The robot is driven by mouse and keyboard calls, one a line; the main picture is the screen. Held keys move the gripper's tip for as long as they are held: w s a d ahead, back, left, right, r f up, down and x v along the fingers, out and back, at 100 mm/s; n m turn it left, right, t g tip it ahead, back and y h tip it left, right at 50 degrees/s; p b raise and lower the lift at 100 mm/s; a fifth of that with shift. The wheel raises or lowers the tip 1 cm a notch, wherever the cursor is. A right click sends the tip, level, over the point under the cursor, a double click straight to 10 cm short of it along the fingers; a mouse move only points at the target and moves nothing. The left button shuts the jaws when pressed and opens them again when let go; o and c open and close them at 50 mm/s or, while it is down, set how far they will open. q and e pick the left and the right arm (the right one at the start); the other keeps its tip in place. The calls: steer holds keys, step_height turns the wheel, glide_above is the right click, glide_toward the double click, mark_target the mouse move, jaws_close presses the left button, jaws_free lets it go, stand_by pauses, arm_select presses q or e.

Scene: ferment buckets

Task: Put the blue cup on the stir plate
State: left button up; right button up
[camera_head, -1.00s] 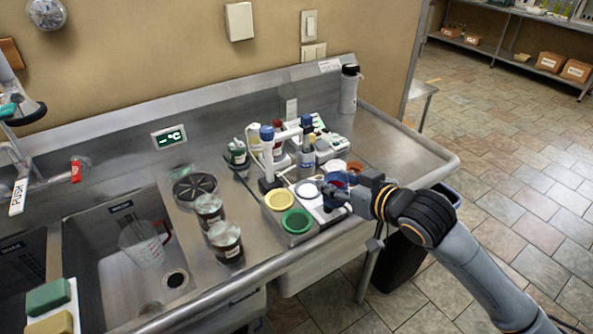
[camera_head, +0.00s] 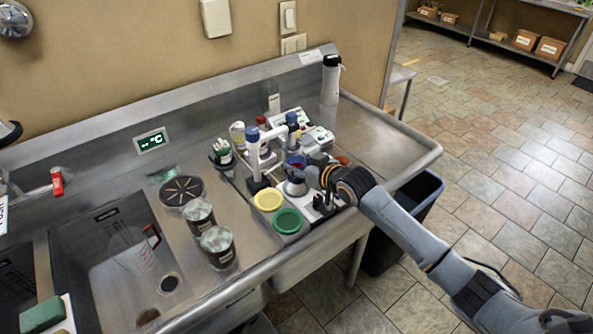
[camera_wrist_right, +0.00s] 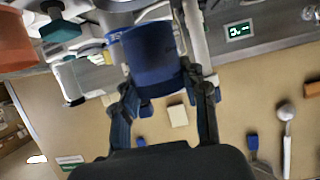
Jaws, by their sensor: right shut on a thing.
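The blue cup (camera_head: 296,161) is held by my right gripper (camera_head: 312,170), partly hidden by it in the head view. In the right wrist view the blue cup (camera_wrist_right: 152,55) fills the space between the two fingers of my right gripper (camera_wrist_right: 160,88), which are shut on it. The stir plate (camera_head: 296,187) is a white unit with a round pale top and dark knobs toward the front. The cup appears just behind and above its round top; I cannot tell the exact gap. My left gripper is not in view.
A white stand with a blue-topped arm (camera_head: 254,158) rises close left of the stir plate. Yellow (camera_head: 268,200) and green (camera_head: 288,221) round lids lie in front. Bottles and small instruments crowd behind.

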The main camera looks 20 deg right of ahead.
steer(key=shift+w+f, duration=0.4)
step_height(320, 180, down, 2)
steer(key=shift+w+f, duration=0.15)
steer(key=shift+f, duration=0.55)
steer(key=shift+f, duration=0.2)
steer(key=o, duration=1.3)
steer(key=shift+r, duration=0.1)
